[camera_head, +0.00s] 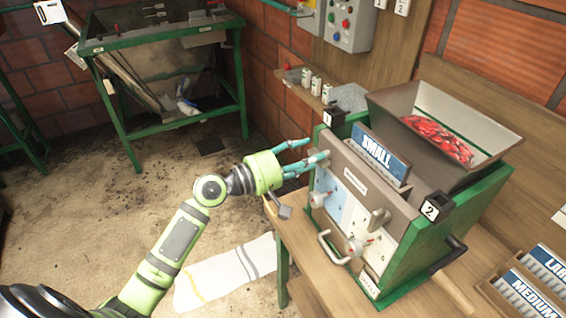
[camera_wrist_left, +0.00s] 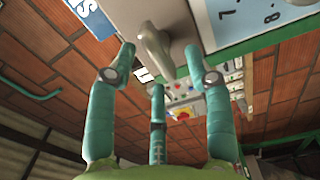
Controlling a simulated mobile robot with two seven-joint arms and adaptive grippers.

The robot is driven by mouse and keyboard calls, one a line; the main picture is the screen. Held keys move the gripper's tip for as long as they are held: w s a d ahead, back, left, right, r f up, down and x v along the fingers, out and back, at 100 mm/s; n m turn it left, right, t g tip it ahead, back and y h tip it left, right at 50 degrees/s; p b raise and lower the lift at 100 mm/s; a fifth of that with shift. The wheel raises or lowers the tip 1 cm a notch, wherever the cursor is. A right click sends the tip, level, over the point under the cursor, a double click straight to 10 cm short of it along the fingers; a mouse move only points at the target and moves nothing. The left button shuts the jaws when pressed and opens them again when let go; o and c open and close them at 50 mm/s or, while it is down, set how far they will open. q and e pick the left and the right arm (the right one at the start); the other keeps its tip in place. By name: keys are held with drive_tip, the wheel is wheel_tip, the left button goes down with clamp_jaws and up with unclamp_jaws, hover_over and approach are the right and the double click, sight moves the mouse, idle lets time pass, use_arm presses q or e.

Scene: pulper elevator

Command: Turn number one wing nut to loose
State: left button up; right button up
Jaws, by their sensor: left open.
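The pulper (camera_head: 350,185) stands on a wooden bench with black tags marked 1 (camera_head: 328,118) and 2 (camera_head: 432,211) on its top corners. My left gripper (camera_head: 313,151) is at the machine's front by the tag 1 corner, its three teal fingers open and spread. In the left wrist view, a grey wing nut (camera_wrist_left: 154,46) lies between the spread fingers (camera_wrist_left: 160,65), apparently not gripped. In the head view this nut is largely hidden by the fingers. Another grey wing nut (camera_head: 377,221) shows below tag 2. My right gripper is not in view.
A hopper of red cherries (camera_head: 437,138) is on top, beside a SMALL plate (camera_head: 381,157). A white cloth (camera_head: 222,278) lies on the floor.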

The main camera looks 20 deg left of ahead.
use_arm(q)
drive_tip(key=v, duration=1)
drive_tip(key=shift+s+a, duration=0.1)
drive_tip(key=a+f+n+g+y+b, duration=0.1)
drive_tip(key=a+f+y, duration=0.2)
drive_tip(key=f, duration=0.9)
drive_tip(key=a+f+g+y+b, duration=0.1)
drive_tip(key=a+f+y, duration=0.15)
drive_tip(key=f, duration=0.95)
drive_tip(key=s+f+m+g+y+b, duration=0.1)
drive_tip(key=s+f+g+y, duration=0.15)
drive_tip(key=f, duration=0.65)
drive_tip(key=s+f+m+g+y, duration=0.1)
drive_tip(key=s+f, duration=0.3)
drive_tip(key=f, duration=0.5)
drive_tip(key=s+d+f+m+g+y+b, duration=0.15)
drive_tip(key=s+f+m+g, duration=0.25)
drive_tip(key=s+f, duration=0.95)
drive_tip(key=s+d+f+m+g, duration=0.2)
drive_tip(key=s+d+f+m, duration=0.1)
drive_tip(key=s, duration=0.6)
drive_tip(key=s+d+f+m+g+b, duration=0.1)
drive_tip(key=s+f+m, duration=0.4)
drive_tip(key=s, duration=0.5)
wheel_tip(320, 180, down, 2)
drive_tip(key=shift+s+d+f+g, duration=0.2)
drive_tip(key=shift+s+d+g, duration=0.15)
drive_tip(key=shift+d, duration=0.5)
